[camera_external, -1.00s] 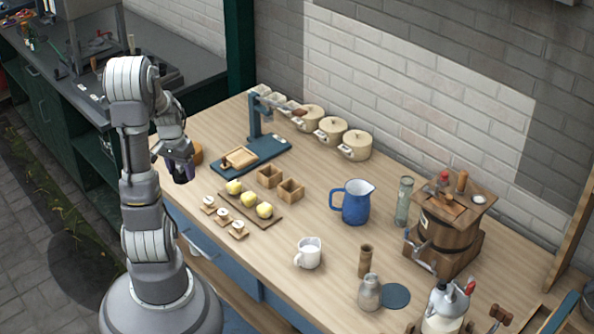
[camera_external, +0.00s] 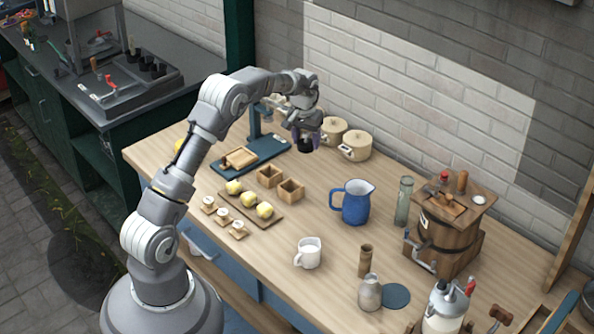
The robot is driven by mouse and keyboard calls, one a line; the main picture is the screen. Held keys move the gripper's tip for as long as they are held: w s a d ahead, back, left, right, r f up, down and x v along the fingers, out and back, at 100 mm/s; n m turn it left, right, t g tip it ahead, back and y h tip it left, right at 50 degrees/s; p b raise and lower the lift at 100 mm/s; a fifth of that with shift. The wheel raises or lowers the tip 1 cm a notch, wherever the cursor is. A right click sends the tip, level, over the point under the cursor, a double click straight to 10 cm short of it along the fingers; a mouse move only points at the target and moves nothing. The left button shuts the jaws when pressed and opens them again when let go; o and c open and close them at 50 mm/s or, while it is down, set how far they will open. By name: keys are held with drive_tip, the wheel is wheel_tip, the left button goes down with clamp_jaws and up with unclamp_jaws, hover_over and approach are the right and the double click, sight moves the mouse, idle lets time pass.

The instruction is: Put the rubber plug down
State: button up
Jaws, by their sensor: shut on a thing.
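My gripper (camera_external: 306,138) is over the back of the wooden table, in front of the lidded cream pots. It is shut on a small dark piece, which I take to be the rubber plug (camera_external: 305,147). The piece hangs at the fingertips and the fingers partly cover it. It looks to be above the table top, but the exact gap cannot be told from this view.
The blue scale-like stand (camera_external: 262,152) is left of my gripper and cream pots (camera_external: 356,146) stand behind it. Wooden boxes (camera_external: 291,190), a board with yellow balls (camera_external: 250,208) and a blue jug (camera_external: 356,203) stand in front. Bare table lies between boxes and jug.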

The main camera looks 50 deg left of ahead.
sight(311, 145)
drive_tip(key=shift+w+d+f, duration=0.3)
drive_tip(key=shift+w+d, duration=0.05)
drive_tip(key=shift+d, duration=0.15)
drive_tip(key=shift+w+d+f, duration=0.3)
drive_tip(key=shift+d, duration=0.2)
wheel_tip(311, 145, down, 14)
drive_tip(key=b, duration=0.3)
drive_tip(key=shift+a, duration=0.1)
drive_tip(key=shift+f, duration=0.1)
drive_tip(key=o, duration=1.1)
drive_tip(key=shift+c, duration=0.2)
drive_tip(key=r+p, duration=0.1)
drive_tip(key=r, duration=0.3)
drive_tip(key=s+r+p, duration=0.1)
drive_tip(key=r, duration=0.3)
drive_tip(key=r+p, duration=0.1)
drive_tip(key=r, duration=0.3)
drive_tip(key=shift+s+d+r, duration=0.15)
drive_tip(key=shift+s+d, duration=0.05)
drive_tip(key=shift+d, duration=0.05)
